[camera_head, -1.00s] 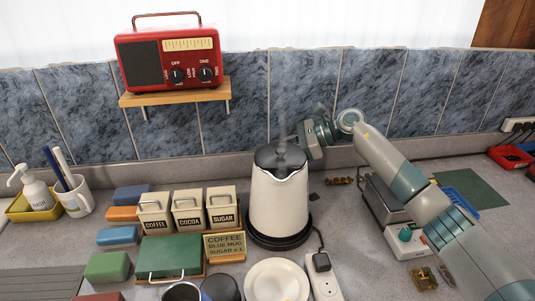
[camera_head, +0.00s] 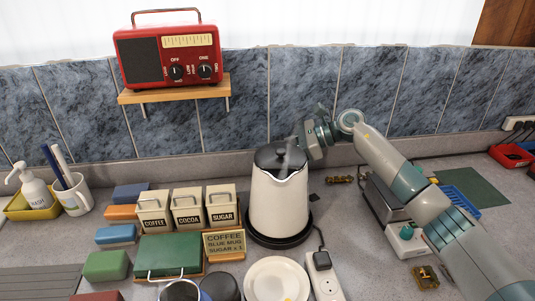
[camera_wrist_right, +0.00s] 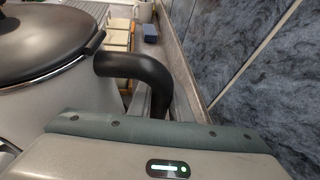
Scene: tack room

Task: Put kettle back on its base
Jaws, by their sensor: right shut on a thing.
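The white kettle (camera_head: 278,205) with a black lid stands upright over its round black base (camera_head: 284,242), in the middle of the counter in the head view. The black base rim shows around the kettle's bottom; I cannot tell whether it is fully seated. My right gripper (camera_head: 304,143) is behind the kettle, at its upper right, shut on the handle. The wrist view shows the black handle (camera_wrist_right: 135,67) and part of the lid (camera_wrist_right: 45,30). The fingertips are mostly hidden. My left gripper is not in view.
A power strip (camera_head: 325,281) with the plugged-in cord is right of the base. A white plate (camera_head: 276,281) lies in front. Coffee, cocoa and sugar canisters (camera_head: 188,211) and a sign (camera_head: 224,245) stand close on the left. The tiled wall (camera_head: 240,105) is behind.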

